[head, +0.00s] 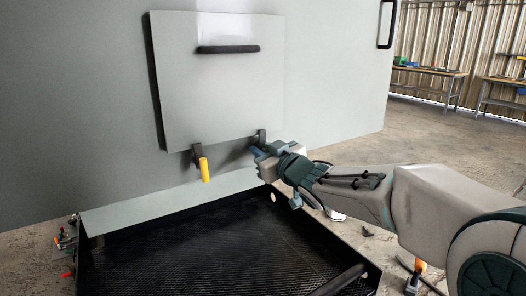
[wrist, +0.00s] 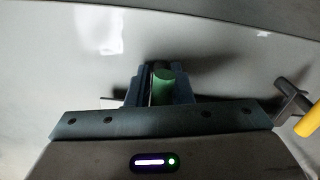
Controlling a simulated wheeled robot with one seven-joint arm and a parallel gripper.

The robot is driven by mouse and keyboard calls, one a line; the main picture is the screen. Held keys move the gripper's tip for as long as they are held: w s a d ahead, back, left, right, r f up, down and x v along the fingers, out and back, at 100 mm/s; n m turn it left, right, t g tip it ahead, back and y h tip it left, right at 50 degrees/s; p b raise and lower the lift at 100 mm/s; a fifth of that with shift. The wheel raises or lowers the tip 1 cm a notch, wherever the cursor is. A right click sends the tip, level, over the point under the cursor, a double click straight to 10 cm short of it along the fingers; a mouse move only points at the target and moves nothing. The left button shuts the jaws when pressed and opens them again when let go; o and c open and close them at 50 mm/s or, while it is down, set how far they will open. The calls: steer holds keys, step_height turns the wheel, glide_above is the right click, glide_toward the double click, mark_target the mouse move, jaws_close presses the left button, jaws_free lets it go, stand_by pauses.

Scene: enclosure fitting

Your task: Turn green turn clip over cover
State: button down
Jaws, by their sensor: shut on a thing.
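The grey cover (head: 215,95) is a flat plate with a dark bar handle (head: 228,49), set against the large grey enclosure (head: 330,60). The green turn clip (wrist: 163,88) stands between my gripper's fingers in the wrist view, and the fingers are shut on it. In the head view my gripper (head: 260,152) is at the cover's lower right edge, beside a dark clip mount (head: 262,135). It hides the green clip there. Whether the clip overlaps the cover cannot be told.
A yellow turn clip (head: 204,169) hangs down at the cover's lower left edge; it also shows at the right of the wrist view (wrist: 308,122). A black mesh-floored tray (head: 200,250) lies below. Small coloured parts (head: 67,243) lie left of it. Workbenches stand far right.

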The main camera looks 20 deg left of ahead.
steer(key=c, duration=1.3)
jaws_free()
steer(key=shift+c, duration=0.2)
steer(key=p+v, duration=0.1)
steer(key=v, duration=1.3)
steer(key=shift+w, duration=0.1)
